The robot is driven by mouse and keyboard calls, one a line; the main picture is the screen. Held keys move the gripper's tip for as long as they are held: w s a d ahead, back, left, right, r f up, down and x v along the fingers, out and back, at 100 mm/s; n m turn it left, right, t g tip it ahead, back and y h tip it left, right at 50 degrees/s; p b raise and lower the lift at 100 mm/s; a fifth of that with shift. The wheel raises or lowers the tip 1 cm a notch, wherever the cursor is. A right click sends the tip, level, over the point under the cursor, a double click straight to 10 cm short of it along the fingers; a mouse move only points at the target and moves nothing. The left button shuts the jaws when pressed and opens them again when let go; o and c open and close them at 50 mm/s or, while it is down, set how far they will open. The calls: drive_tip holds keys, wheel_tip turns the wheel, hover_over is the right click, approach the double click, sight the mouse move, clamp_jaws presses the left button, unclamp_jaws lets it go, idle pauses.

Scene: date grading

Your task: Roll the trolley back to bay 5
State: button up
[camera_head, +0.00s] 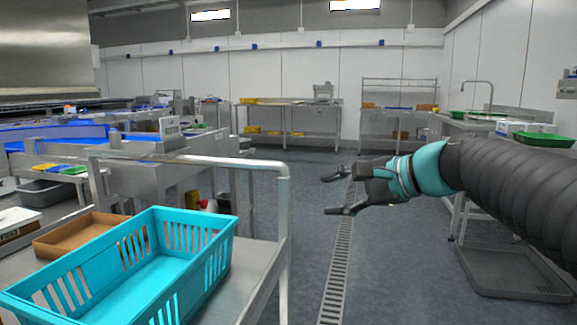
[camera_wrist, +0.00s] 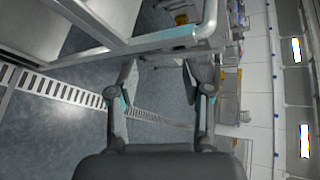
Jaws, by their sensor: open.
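The metal trolley (camera_head: 286,215) stands at the lower left in the head view, with its raised tubular handle on the side nearest my gripper. It bears an empty turquoise slotted crate (camera_head: 215,222) and a shallow brown box (camera_head: 80,238). My gripper (camera_head: 336,192) is open and empty, pointing left, to the right of the handle and apart from it. In the wrist view the open fingers (camera_wrist: 160,78) point at a metal rail of the trolley (camera_wrist: 165,40), which lies just beyond their tips. No marking for bay 5 can be made out.
A floor drain grating (camera_head: 340,255) runs along the clear aisle. Steel benches (camera_head: 287,105) line the back wall. A sink bench with a floor tray (camera_head: 510,272) is at right. A conveyor with blue belts (camera_head: 60,132) is at left.

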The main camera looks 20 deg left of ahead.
sight(271, 164)
drive_tip(key=w+a+r+m+y, duration=0.1)
drive_tip(key=w+a+r+y, duration=0.2)
drive_tip(key=a+r, duration=0.2)
drive_tip(key=shift+g, duration=0.4)
drive_tip(key=x, duration=0.9)
drive_tip(key=p+x, duration=0.1)
drive_tip(key=x, duration=0.4)
drive_tip(key=shift+d+f, duration=0.15)
drive_tip(key=shift+f, duration=0.15)
clamp_jaws()
